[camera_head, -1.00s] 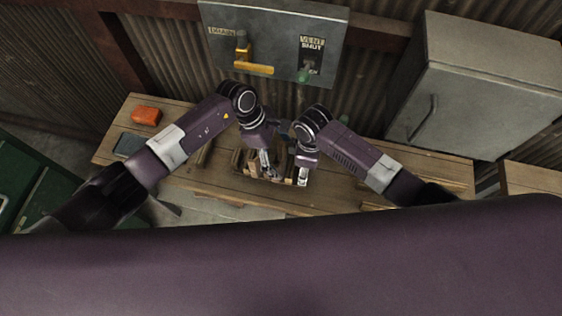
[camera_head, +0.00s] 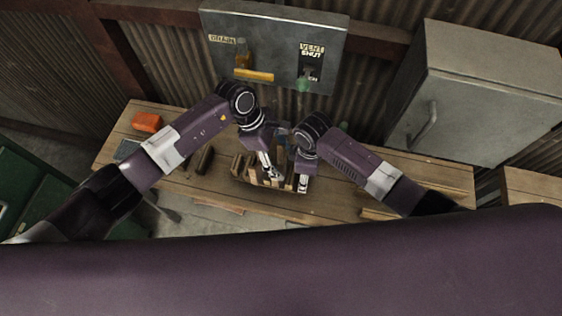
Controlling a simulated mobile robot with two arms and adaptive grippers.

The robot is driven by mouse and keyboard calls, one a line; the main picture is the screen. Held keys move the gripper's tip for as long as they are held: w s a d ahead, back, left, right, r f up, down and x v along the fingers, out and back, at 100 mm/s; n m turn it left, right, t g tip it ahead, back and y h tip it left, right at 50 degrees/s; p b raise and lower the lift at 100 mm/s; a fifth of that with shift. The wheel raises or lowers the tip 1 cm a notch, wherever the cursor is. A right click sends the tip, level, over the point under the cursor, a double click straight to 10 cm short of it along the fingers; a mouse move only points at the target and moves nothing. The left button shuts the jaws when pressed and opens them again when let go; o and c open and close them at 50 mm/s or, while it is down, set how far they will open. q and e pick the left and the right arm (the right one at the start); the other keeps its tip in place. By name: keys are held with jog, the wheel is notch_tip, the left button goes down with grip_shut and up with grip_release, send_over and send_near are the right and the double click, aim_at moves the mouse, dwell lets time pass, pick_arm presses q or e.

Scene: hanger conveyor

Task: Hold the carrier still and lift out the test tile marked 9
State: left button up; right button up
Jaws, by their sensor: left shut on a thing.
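The carrier (camera_head: 255,186) is a small wooden box-like rack on the workbench, with several upright slabs in it. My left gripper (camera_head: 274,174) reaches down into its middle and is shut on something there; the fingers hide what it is. My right gripper (camera_head: 302,186) points down at the carrier's right end; its fingers are too small to tell open from shut. The tile marked 9 cannot be told apart, as no markings are readable at this size and the arms cover part of the carrier.
The wooden workbench (camera_head: 330,203) has clear room right of the carrier. Dark blocks (camera_head: 204,160) lie to its left. An orange box (camera_head: 147,122) sits at the back left. A grey panel with handles (camera_head: 275,30) is on the wall, and a grey cabinet (camera_head: 463,95) stands right.

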pick_arm(q)
notch_tip(320, 180, up, 8)
pick_arm(e)
jog(key=o, duration=1.3)
jog(key=shift+r, duration=0.15)
notch_tip(320, 180, up, 12)
jog(key=shift+f, duration=0.1)
pick_arm(q)
jog(key=shift+f, duration=0.1)
